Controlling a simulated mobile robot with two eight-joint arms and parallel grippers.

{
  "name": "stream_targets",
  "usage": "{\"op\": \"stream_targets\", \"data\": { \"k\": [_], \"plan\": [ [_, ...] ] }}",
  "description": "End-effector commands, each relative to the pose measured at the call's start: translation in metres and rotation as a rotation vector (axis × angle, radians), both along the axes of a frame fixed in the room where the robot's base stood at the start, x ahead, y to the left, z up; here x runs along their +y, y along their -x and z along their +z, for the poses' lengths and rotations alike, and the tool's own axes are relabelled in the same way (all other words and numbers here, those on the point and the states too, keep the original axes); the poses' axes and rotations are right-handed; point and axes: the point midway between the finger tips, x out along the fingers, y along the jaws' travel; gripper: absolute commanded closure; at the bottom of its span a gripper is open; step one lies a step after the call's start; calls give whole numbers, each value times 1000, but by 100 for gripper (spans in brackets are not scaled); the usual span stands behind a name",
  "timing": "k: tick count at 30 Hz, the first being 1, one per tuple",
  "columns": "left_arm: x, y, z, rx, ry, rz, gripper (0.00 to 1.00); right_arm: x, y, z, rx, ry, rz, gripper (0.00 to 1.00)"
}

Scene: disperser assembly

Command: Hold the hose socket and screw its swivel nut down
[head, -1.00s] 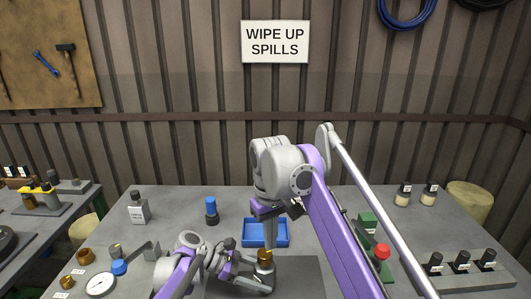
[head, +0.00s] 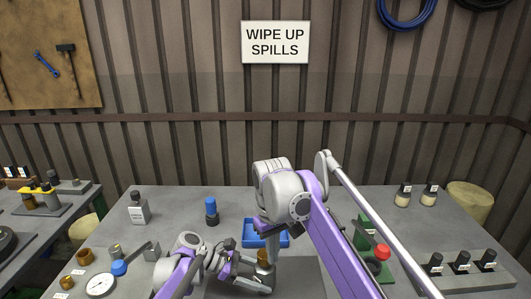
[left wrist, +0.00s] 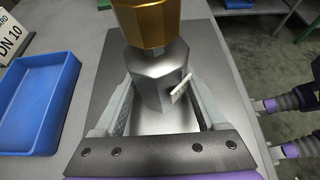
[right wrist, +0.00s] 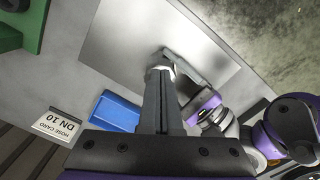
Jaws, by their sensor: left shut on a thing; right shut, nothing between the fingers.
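The grey faceted hose socket (left wrist: 163,82) stands upright between the fingers of my left gripper (left wrist: 160,95), which is shut on it. A small pale tab sticks out of its side. The brass swivel nut (left wrist: 148,22) sits on top of the socket; it also shows in the head view (head: 263,256), partly covered. My right gripper (right wrist: 160,75) is shut and empty, pointing down. The nut is hidden behind these fingers in the right wrist view.
A grey plate (right wrist: 125,30) lies under the socket. A blue tray (head: 283,240) is just behind, with a hose card (right wrist: 58,124) near it. A blue-capped bottle (head: 211,212) stands back left, a gauge (head: 100,285) front left, a green device with a red knob (head: 382,251) right.

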Motion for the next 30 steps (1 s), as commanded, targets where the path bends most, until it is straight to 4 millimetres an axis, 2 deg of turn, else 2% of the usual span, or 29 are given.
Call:
{"op": "stream_targets", "data": {
  "k": [7,30],
  "plan": [
    [1,0,-1,0,-2,1,100,0,0,-11,0,0,0,100],
    [1,0,-1,0,-1,1,100,3,-4,-11,0,0,0,100]
  ]
}}
